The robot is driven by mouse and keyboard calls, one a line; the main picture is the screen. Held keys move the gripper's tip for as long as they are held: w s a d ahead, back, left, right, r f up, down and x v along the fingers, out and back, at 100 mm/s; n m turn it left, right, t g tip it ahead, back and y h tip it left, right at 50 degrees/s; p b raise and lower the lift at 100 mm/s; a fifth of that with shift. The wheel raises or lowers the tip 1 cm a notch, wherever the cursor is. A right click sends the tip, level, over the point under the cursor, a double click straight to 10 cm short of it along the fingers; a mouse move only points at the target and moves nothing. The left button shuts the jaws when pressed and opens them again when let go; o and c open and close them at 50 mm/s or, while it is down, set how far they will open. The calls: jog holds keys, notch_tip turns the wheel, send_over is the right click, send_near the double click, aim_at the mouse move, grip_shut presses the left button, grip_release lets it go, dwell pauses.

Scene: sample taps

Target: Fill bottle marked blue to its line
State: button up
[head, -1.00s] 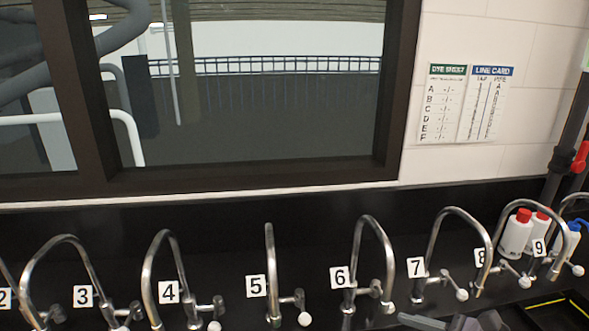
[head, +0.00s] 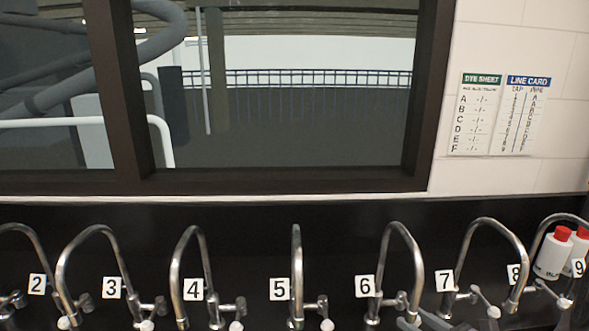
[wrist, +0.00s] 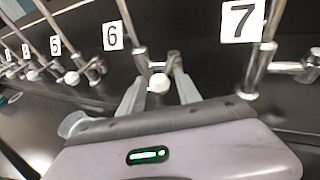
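In the wrist view my gripper (wrist: 158,79) has its two fingers apart, with the white-knobbed handle of tap 6 (wrist: 158,84) showing between or just beyond the fingertips. I cannot tell whether they touch it. Tap 6 (head: 416,262) also shows in the head view, where grey parts of my gripper show at the bottom edge. Two white bottles with red caps (head: 553,257) stand at the far right behind taps 8 and 9; their labels are not legible. No blue-marked bottle is in view.
Numbered curved taps line the dark counter, with tap 5 (head: 297,265) left of tap 6 and tap 7 (head: 481,222) right of it. A dye sheet (head: 478,115) and a line card (head: 521,115) hang on the wall; their small print is unreadable. A window fills the back.

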jog(key=p+v, duration=0.1)
jog(key=v, duration=0.7)
